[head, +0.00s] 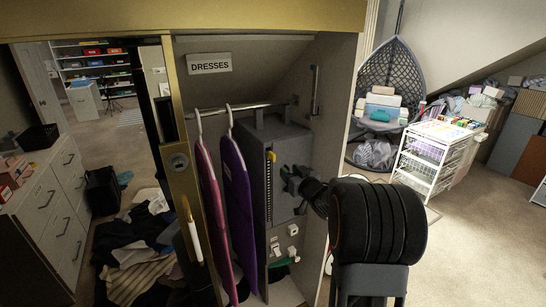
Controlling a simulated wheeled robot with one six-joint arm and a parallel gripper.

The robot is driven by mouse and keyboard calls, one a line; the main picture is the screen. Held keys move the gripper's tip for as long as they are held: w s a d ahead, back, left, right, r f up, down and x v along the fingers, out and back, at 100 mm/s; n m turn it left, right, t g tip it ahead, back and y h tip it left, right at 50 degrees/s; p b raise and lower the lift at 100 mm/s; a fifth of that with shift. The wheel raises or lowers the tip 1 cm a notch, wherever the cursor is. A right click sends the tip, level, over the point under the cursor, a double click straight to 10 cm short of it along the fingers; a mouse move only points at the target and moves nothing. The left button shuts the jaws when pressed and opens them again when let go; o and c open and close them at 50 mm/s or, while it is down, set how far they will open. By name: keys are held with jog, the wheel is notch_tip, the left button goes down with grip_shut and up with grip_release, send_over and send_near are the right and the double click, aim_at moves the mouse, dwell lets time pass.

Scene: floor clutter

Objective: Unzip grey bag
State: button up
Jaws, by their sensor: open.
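The grey bag (256,190) is a tall, boxy shape inside the narrow closet, below the hanging rail. A dark strip with a yellow line and a small yellow mark (270,157) runs down its front edge; it looks like the zip, but is too small to tell how far it is open. My gripper (288,176) is open in front of the bag's right-hand face, just right of the strip. I cannot tell whether it touches the bag. My gripper and arm hide part of the bag's right side.
A pink garment (208,212) and a purple garment (237,200) hang left of the bag. The closet's right wall (334,110) stands close to my arm. Clothes (140,245) cover the floor at left. A white drawer cart (425,165) stands at right, with open carpet before it.

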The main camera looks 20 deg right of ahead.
aim_at(275, 158)
jog(key=w+p, duration=0.1)
jog(key=w, duration=0.3)
jog(key=w+a+p, duration=0.1)
jog(key=w, duration=0.7)
jog(key=shift+w+a+p, duration=0.1)
jog(key=shift+a+p, duration=0.2)
jog(key=shift+p, duration=0.1)
grip_shut()
